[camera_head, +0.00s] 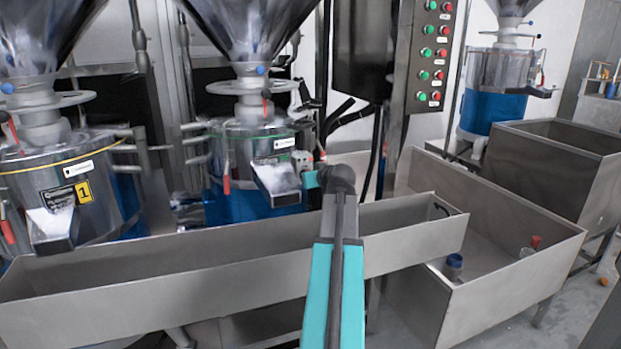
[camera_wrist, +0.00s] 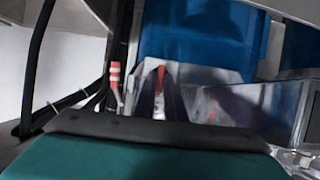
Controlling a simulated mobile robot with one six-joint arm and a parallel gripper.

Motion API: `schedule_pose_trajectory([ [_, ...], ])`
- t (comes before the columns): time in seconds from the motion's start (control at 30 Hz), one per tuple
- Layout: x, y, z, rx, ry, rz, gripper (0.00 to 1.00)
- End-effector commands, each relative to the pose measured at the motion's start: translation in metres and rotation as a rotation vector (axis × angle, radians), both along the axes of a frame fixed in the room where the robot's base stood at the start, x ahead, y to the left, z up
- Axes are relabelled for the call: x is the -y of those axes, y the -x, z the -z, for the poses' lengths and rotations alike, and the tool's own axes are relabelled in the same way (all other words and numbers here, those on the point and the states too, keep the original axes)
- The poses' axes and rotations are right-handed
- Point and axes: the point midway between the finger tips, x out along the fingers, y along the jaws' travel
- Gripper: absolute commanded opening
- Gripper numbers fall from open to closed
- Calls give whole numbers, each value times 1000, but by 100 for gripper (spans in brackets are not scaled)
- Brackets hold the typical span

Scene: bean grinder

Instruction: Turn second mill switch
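The second mill (camera_head: 250,140) stands in the middle of the head view, with a steel hopper on top, a metal body and a blue lower part. My arm reaches to its right front side, and my gripper (camera_head: 312,172) is small and partly hidden there. In the wrist view, the two dark fingers of my gripper (camera_wrist: 161,98) point at the mill with a narrow gap between them. A small red piece (camera_wrist: 161,76) shows between their tips; I cannot tell whether they touch it. A red-and-white handle (camera_wrist: 115,75) shows left of the fingers. Which part is the switch is not clear.
A first mill (camera_head: 70,185) marked 1 stands at left, another mill (camera_head: 495,85) at far right. A button panel (camera_head: 433,55) with green and red buttons hangs upper right.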

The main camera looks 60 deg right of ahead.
Motion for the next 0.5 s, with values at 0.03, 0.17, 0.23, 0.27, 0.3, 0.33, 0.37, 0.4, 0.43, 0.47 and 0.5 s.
schedule_pose_trajectory([
  [0.03, 1, 2, 2, -5, 0, 2, 18],
  [0.17, 1, 1, 1, -3, 0, 1, 28],
  [0.23, 1, 1, 1, -2, -1, 1, 28],
  [0.27, 0, 1, 1, -1, 0, 1, 28],
  [0.3, 0, 1, 1, -1, 0, 1, 28],
  [0.33, 0, 1, 1, -1, 0, 1, 28],
  [0.37, 0, 1, 1, -1, 0, 1, 28],
  [0.4, 0, 1, 0, 0, -1, 0, 28],
  [0.43, 0, 1, 0, 1, -1, 0, 28],
  [0.47, 0, 1, 0, 1, -1, 0, 28],
  [0.5, -1, 2, 0, 1, -1, 0, 28],
])
